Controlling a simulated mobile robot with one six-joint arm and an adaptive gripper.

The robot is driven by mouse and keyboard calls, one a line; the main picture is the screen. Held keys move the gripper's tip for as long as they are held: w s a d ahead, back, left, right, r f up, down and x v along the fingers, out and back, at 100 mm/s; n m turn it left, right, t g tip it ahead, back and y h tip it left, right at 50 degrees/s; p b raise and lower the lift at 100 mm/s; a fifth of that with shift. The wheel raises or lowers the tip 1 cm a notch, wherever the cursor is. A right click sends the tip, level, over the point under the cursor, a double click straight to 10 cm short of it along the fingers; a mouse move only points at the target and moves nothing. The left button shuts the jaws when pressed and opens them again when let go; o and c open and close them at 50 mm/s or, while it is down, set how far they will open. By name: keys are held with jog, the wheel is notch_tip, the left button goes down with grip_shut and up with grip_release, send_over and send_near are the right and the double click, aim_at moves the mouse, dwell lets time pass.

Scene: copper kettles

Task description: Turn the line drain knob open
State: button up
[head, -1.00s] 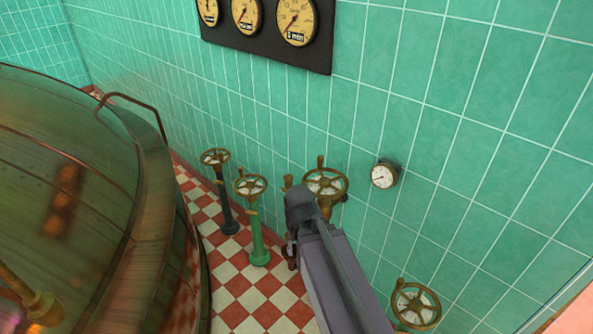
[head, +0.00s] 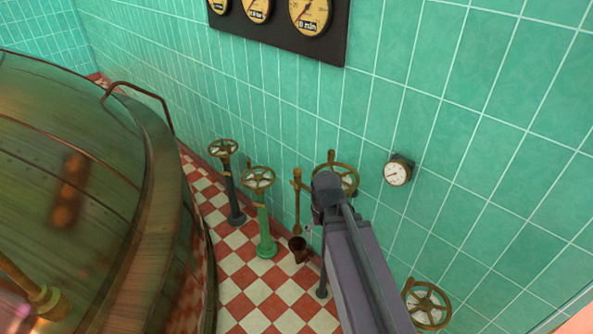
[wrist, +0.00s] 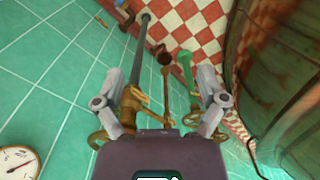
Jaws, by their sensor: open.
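No label shows which fitting is the line drain knob. A thin upright brass piece (head: 297,205) with a dark cup (head: 298,247) below it stands just left of my gripper (head: 322,190) in the head view. A brass handwheel (head: 349,178) is partly hidden behind my gripper. In the wrist view my gripper (wrist: 160,92) is open, its grey fingers spread wide to either side. Between them show a brass valve body (wrist: 132,100) on a dark pipe and the thin brass piece (wrist: 167,92). Nothing is clasped, and I cannot tell how near they are.
A black post with a handwheel (head: 223,148) and a green post (head: 265,230) with another stand to the left. A further wheel (head: 427,304) is low right. A copper kettle (head: 80,190) fills the left. A dial (head: 398,171) and gauge panel (head: 335,50) are on the tiled wall.

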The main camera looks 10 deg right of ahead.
aim_at(297, 169)
jog(key=w+r+m+p, duration=0.1)
jog(key=w+m, duration=0.6)
jog(key=w, duration=3.6)
jog(key=shift+w+r+m+p, duration=0.3)
jog(key=shift+w, duration=0.1)
jog(key=shift+d, duration=0.1)
notch_tip(297, 169, down, 14)
jog(key=b, duration=1.4)
jog(key=shift+r, duration=0.1)
jog(key=shift+c, duration=0.2)
jog(key=c, duration=1.1)
